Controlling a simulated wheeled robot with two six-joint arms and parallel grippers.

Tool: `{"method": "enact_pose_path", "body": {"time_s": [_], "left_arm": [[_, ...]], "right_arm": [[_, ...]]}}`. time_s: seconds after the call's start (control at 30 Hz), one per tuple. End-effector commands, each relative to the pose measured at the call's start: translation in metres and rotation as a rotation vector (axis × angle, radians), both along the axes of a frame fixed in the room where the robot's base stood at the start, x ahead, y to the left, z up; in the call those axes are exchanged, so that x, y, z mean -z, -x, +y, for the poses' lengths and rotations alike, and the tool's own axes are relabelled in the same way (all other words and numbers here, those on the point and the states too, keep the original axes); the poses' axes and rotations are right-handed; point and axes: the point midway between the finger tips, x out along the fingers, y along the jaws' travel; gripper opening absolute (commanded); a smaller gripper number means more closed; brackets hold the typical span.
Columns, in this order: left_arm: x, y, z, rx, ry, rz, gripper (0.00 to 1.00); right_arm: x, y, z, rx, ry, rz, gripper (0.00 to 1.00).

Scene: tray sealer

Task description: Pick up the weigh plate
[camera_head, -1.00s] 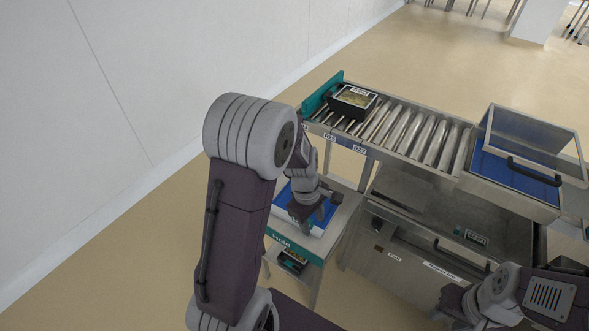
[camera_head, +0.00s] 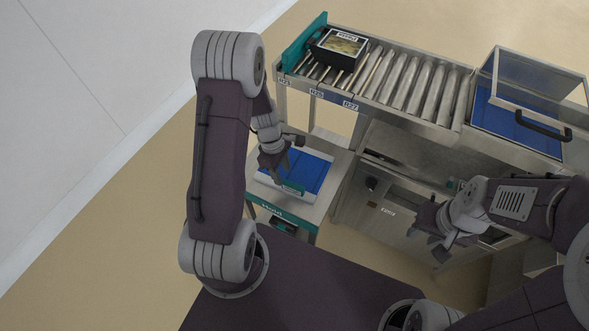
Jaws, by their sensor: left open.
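A blue plate (camera_head: 311,175) in a white surround lies on the small stand marked "Hold" at centre left. It looks like the weigh plate, but no label on it can be read. A small teal piece (camera_head: 293,187) shows at its near edge, close to my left gripper's fingers. My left gripper (camera_head: 277,172) is open, pointing down at the plate's left side and hiding part of it. I cannot tell whether it touches. My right gripper (camera_head: 430,240) hangs before the steel cabinet, fingers apart and empty.
A roller conveyor (camera_head: 400,80) runs behind the stand, with a black tray (camera_head: 338,52) at its left end by a teal end plate (camera_head: 301,45). A clear-lidded sealer (camera_head: 530,90) stands at right. A steel cabinet (camera_head: 390,205) stands right of the stand. Open floor lies left.

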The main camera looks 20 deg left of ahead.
Motion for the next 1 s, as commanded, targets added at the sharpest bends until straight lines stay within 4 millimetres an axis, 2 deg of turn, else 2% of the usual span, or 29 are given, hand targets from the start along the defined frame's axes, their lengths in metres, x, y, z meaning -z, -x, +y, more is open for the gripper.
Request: {"method": "enact_pose_path", "body": {"time_s": [0.2, 0.3, 0.57, 0.7, 0.73, 1.0], "left_arm": [[0.037, 0.004, -0.003, 0.001, 0.001, 0.004, 0.44], [0.048, 0.003, -0.005, 0.001, 0.000, 0.003, 0.44], [0.050, 0.003, -0.005, 0.002, -0.002, 0.000, 0.44], [0.050, 0.003, -0.005, 0.002, -0.002, 0.000, 0.05], [0.050, 0.003, -0.005, 0.002, -0.001, 0.000, 0.00], [0.050, 0.002, -0.005, 0.002, -0.002, -0.001, 0.00]], "right_arm": [[0.011, 0.000, 0.000, 0.000, 0.000, 0.000, 0.36], [0.015, 0.000, 0.000, 0.000, 0.000, 0.000, 0.36], [0.014, 0.000, 0.000, 0.000, 0.000, 0.000, 0.36], [0.014, 0.000, 0.000, 0.000, 0.000, 0.000, 0.36], [0.014, 0.000, 0.000, 0.000, 0.000, 0.000, 0.36], [0.014, 0.000, 0.000, 0.000, 0.000, 0.000, 0.36]]}}
